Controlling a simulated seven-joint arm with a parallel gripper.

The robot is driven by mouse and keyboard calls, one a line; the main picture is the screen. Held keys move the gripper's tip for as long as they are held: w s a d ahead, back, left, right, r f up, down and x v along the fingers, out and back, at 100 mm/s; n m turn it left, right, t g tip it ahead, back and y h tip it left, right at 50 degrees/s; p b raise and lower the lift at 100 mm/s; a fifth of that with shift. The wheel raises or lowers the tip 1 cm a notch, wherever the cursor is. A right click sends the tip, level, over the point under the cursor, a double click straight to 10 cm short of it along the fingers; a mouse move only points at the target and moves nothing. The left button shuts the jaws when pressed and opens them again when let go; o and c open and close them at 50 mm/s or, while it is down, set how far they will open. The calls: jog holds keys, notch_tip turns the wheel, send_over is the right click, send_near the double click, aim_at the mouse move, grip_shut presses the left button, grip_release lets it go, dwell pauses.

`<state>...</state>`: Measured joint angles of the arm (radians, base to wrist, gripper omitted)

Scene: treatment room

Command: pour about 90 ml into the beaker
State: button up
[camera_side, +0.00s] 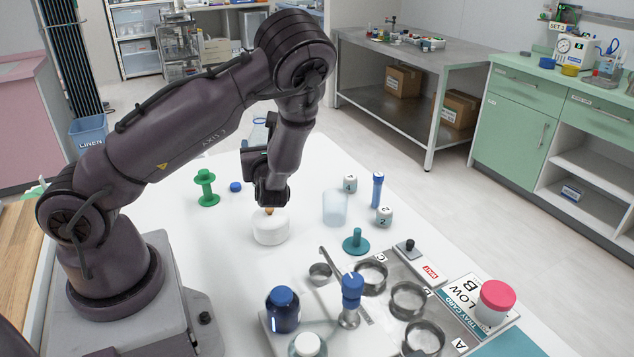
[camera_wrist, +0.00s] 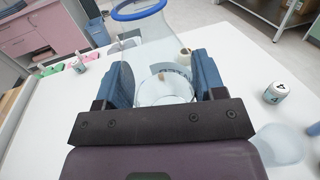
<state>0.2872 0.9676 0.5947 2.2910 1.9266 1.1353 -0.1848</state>
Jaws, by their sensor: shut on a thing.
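My gripper (camera_side: 270,192) is shut on a clear glass vessel with a blue rim (camera_wrist: 150,42). In the wrist view the vessel sits between the two blue fingers (camera_wrist: 165,82). In the side view it is mostly hidden behind my arm, with a little of it showing (camera_side: 259,132). I cannot tell how much liquid it holds. The beaker, a translucent cup (camera_side: 335,208), stands upright on the white table to the right of my gripper. It also shows, cut off, at the lower right of the wrist view (camera_wrist: 284,144). The gripper and beaker are apart.
A white round pot (camera_side: 270,229) is just below my gripper. A teal peg (camera_side: 356,243), dark bottle (camera_side: 284,311) and ring rack (camera_side: 408,299) are nearer. A green spool (camera_side: 205,188) is left.

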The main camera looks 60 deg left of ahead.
jog(key=w+d+f, duration=0.2)
jog(key=w+f, duration=0.1)
jog(key=w, duration=0.2)
jog(key=shift+w+d+f+g, duration=0.15)
jog(key=shift+w+d+g, duration=0.05)
jog(key=shift+w+g, duration=0.1)
jog(key=shift+f, duration=0.1)
jog(key=shift+w+d+f+m+t+y, duration=0.1)
jog(key=shift+f+m+t+y, duration=0.35)
jog(key=shift+m, duration=2.2)
jog(key=shift+f+m+t+y, duration=0.1)
jog(key=shift+f+m+t, duration=0.6)
jog(key=shift+m, duration=2)
jog(key=shift+w+d+f+m+t+y, duration=0.1)
jog(key=shift+f+m+t+y, duration=0.5)
jog(key=shift+m, duration=2.05)
